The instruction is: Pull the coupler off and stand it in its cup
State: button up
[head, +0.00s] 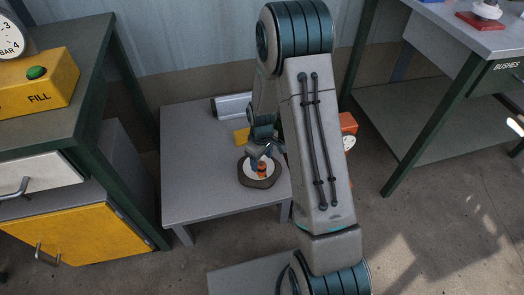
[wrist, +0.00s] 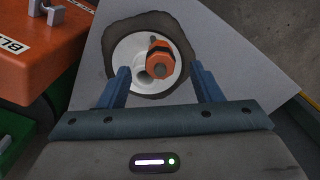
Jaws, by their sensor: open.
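The orange coupler (head: 262,168) with a dark band stands within a round white cup (head: 248,170) set in a dark, rough-edged base (head: 259,183) on the low grey table. In the wrist view the orange coupler (wrist: 161,69) shows near the cup's middle, beside a small round opening. The white cup (wrist: 125,55) surrounds it. My gripper (wrist: 160,72) is open, with its two blue fingers spread left and right of the cup and nothing held. In the head view my gripper (head: 262,151) is just above and behind the coupler, partly hidden by my arm.
The low grey table (head: 190,190) has free room to the left. An orange box (wrist: 45,45) is left in the wrist view. Workbenches stand on both sides.

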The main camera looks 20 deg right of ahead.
aim_at(262, 165)
jog(key=shift+f+b, duration=0.5)
jog(key=shift+f, duration=1.8)
jog(key=c, duration=1.2)
jog(key=shift+r, duration=0.15)
jog(key=shift+r, duration=0.1)
jog(key=shift+r+p, duration=1.8)
jog(key=shift+r, duration=0.5)
jog(key=shift+r+p, duration=1.4)
jog(key=shift+r, duration=0.65)
